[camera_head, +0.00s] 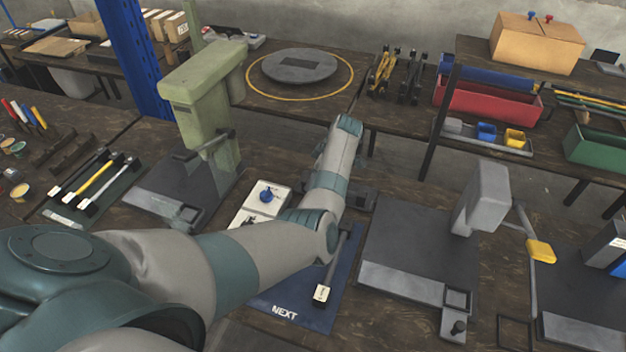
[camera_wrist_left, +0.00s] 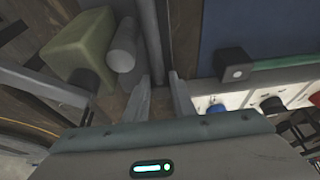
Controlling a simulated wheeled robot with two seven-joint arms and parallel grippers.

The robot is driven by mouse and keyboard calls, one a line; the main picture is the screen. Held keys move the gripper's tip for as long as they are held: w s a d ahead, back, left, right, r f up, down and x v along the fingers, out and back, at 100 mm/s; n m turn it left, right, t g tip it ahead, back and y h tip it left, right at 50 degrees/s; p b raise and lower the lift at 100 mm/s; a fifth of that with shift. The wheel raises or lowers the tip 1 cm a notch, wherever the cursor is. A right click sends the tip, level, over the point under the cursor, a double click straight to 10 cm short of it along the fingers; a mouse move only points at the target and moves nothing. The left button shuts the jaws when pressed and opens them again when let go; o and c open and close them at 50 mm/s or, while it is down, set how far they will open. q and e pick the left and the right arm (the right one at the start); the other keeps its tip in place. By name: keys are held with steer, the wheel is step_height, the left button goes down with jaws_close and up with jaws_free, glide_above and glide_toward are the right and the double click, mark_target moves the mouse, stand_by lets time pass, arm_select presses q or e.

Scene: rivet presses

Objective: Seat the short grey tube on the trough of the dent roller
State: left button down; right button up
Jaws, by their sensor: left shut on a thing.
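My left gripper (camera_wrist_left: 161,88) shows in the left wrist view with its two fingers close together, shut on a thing. A narrow grey length (camera_wrist_left: 152,45), which looks like the short grey tube, runs up from the fingertips; its ends are not clear. Left of it are an olive block (camera_wrist_left: 80,42) and a thick grey cylinder (camera_wrist_left: 122,45); I cannot tell for sure that these belong to the dent roller. In the head view my left forearm hides my fingers and what they hold. A dark object (camera_head: 362,198) shows partly behind the forearm. My right gripper is out of view.
A blue mat (camera_head: 290,300) marked NEXT carries a tagged grey rod (camera_head: 335,262). White boxes (camera_head: 250,216) stand left of it. A green press (camera_head: 205,100) stands behind left, a grey press (camera_head: 484,195) at the right. A round grey plate (camera_head: 300,66) lies on the far table.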

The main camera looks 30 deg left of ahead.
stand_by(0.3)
arm_select(q)
steer(key=c, duration=1.4)
jaws_free()
steer(key=shift+r, duration=0.1)
steer(key=b+v, duration=0.4)
steer(key=v, duration=1.3)
steer(key=shift+d+b, duration=0.2)
steer(key=shift+b, duration=0.15)
steer(key=shift+w+r, duration=0.1)
steer(key=shift+r, duration=0.05)
